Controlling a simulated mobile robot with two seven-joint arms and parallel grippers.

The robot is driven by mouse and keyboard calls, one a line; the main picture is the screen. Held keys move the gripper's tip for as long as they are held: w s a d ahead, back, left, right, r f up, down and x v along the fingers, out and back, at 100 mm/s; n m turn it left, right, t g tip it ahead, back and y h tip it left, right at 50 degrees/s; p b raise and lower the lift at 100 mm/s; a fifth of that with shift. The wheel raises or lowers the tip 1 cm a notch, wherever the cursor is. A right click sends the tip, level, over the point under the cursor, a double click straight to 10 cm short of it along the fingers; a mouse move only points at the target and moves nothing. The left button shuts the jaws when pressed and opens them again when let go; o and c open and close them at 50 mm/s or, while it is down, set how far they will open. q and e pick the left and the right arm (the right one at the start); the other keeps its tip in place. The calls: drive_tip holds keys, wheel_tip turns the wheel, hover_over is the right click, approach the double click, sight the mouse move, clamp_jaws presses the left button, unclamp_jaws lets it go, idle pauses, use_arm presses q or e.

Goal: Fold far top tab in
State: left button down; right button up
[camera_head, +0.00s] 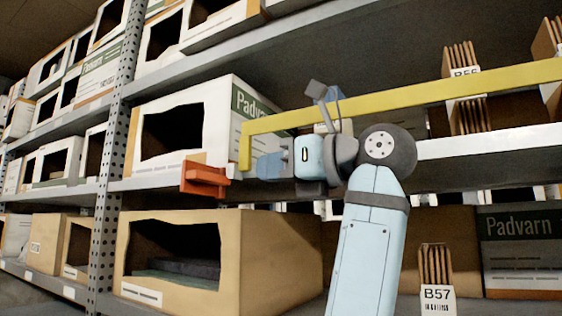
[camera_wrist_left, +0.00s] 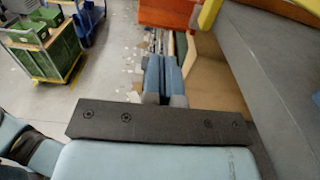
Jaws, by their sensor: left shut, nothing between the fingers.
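My left gripper (camera_head: 262,166) points left in the head view, in front of the lower right part of a white open-fronted Padvarn box (camera_head: 219,125) on the middle shelf. Its blue fingers are shut together with nothing between them. In the left wrist view the closed fingers (camera_wrist_left: 163,77) lie beside a tan cardboard surface (camera_wrist_left: 215,70). A tan open-fronted box (camera_head: 270,250) is on the shelf below. I cannot make out a separate top tab or tell which box it belongs to. My right gripper is not in view.
An orange block (camera_head: 205,178) is at the shelf edge, just left of my gripper. A yellow bar (camera_head: 400,98) crosses from the right, bending down near the gripper. A perforated post (camera_head: 112,150) stands left. In the wrist view, a green cart (camera_wrist_left: 55,55) stands on the floor.

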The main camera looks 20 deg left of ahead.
sight(211, 176)
use_arm(q)
drive_tip(key=a, duration=0.2)
drive_tip(key=a+p, duration=0.1)
drive_tip(key=a, duration=0.2)
drive_tip(key=a+p, duration=0.1)
drive_tip(key=a, duration=0.2)
drive_tip(key=shift+w+a+r, duration=0.1)
drive_tip(key=shift+w+a, duration=0.15)
drive_tip(key=shift+w, duration=0.1)
drive_tip(key=shift+a, duration=0.7)
